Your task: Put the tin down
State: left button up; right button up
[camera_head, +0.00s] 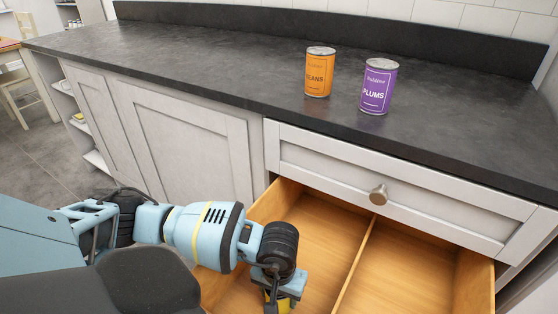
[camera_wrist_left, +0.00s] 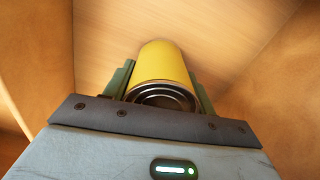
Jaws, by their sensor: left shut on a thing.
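My left gripper (camera_head: 282,286) is down inside the open wooden drawer (camera_head: 316,228), over its left compartment. I cannot tell whether the tin touches the floor. My right gripper is not in view.
A wooden divider (camera_head: 356,262) splits the drawer; both visible compartments look otherwise empty. A closed drawer front with a round knob (camera_head: 378,194) is above. An orange beans tin (camera_head: 319,75) and a purple plums tin (camera_head: 379,88) stand upright on the dark countertop (camera_head: 220,62).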

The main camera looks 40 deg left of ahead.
pick_arm(q)
jog(key=o, duration=0.8)
jog(key=shift+f, duration=0.1)
jog(key=o, duration=0.4)
jog(key=shift+r, duration=0.6)
notch_tip(320, 180, up, 11)
jog(key=shift+r+p, duration=0.1)
jog(key=shift+p, duration=1)
